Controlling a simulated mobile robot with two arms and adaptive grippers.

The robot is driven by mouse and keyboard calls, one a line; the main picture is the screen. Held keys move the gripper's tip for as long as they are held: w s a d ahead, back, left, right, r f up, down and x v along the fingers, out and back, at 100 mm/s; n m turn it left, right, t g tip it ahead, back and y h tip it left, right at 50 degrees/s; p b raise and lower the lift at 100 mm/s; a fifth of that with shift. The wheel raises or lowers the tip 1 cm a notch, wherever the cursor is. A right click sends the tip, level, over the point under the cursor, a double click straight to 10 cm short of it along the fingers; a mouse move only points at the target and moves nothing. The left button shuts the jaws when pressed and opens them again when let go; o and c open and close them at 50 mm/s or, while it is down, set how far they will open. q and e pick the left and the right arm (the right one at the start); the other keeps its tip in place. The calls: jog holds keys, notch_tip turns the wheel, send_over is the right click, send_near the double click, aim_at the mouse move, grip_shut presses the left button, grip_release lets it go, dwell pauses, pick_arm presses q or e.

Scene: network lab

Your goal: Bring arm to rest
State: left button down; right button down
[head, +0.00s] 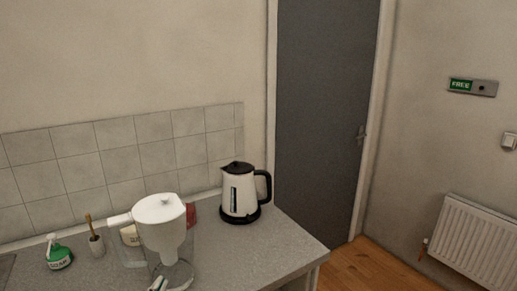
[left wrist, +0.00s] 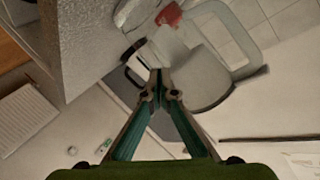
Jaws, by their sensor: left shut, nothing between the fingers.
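My left gripper (head: 157,284) shows only as small fingertips at the bottom edge of the head view, in front of the base of a clear jug with a white lid and funnel (head: 165,212). In the left wrist view the two teal fingers of the left gripper (left wrist: 158,80) meet at their tips, with nothing between them. The jug (left wrist: 212,85) shows beyond the fingers there, with its handle to the upper right. I cannot tell whether the gripper touches it. The rest of the left arm is out of the head view. My right gripper is in neither view.
A grey counter (head: 270,247) carries the jug, a white and black kettle (head: 238,195), a green soap bottle (head: 59,257) and a cup with a brush (head: 96,245). A red item (head: 191,214) stands behind the jug. Floor, a door (head: 325,110) and a radiator (head: 475,240) lie to the right.

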pick_arm(q)
jog(key=s+d+f+n+g+h, duration=0.1)
jog(key=s+d+f+n+g, duration=0.15)
jog(key=s+f+g, duration=0.65)
jog(key=s+d+f+n+g, duration=0.1)
jog(key=s+f+n+g, duration=0.2)
jog(key=s+f, duration=1.15)
jog(key=s+f+g, duration=0.1)
jog(key=s+f, duration=0.2)
jog(key=f, duration=0.8)
jog(key=s+f, duration=0.3)
jog(key=f, duration=0.7)
jog(key=s+a+f, duration=0.1)
jog(key=s+f, duration=0.7)
jog(key=f, duration=0.1)
jog(key=s+a+f+g, duration=0.1)
jog(key=s+a+f, duration=0.1)
jog(key=s+f, duration=0.7)
jog(key=shift+a+m+b, duration=0.25)
jog(key=shift+m+b, duration=0.1)
jog(key=shift+b, duration=0.05)
jog(key=shift+f, duration=0.1)
